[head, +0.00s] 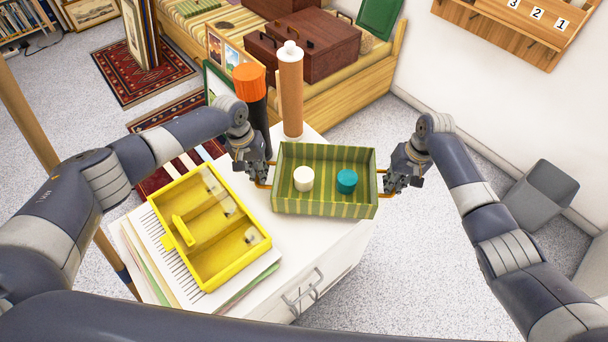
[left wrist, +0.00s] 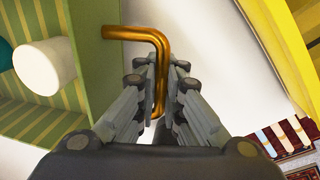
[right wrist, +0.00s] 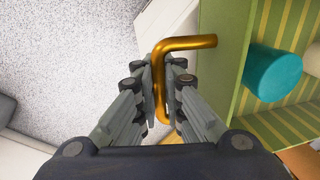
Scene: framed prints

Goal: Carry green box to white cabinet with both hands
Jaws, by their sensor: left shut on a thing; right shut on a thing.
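The green striped box (head: 325,208) is an open tray at the right part of the white cabinet top (head: 290,245). A white cylinder (head: 303,178) and a teal cylinder (head: 346,181) stand inside it. My left gripper (head: 262,178) is shut on the box's left brass handle (left wrist: 155,50). My right gripper (head: 388,180) is shut on the right brass handle (right wrist: 190,43). The box looks level. I cannot tell whether its underside touches the cabinet top. The right end of the box reaches about the cabinet's right edge.
A yellow compartment tray (head: 215,268) lies on papers (head: 160,265) left of the box. An orange-capped dark bottle (head: 250,85) and a tan cylinder with a white top (head: 291,95) stand behind it. A grey bin (head: 540,195) stands on the floor at right.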

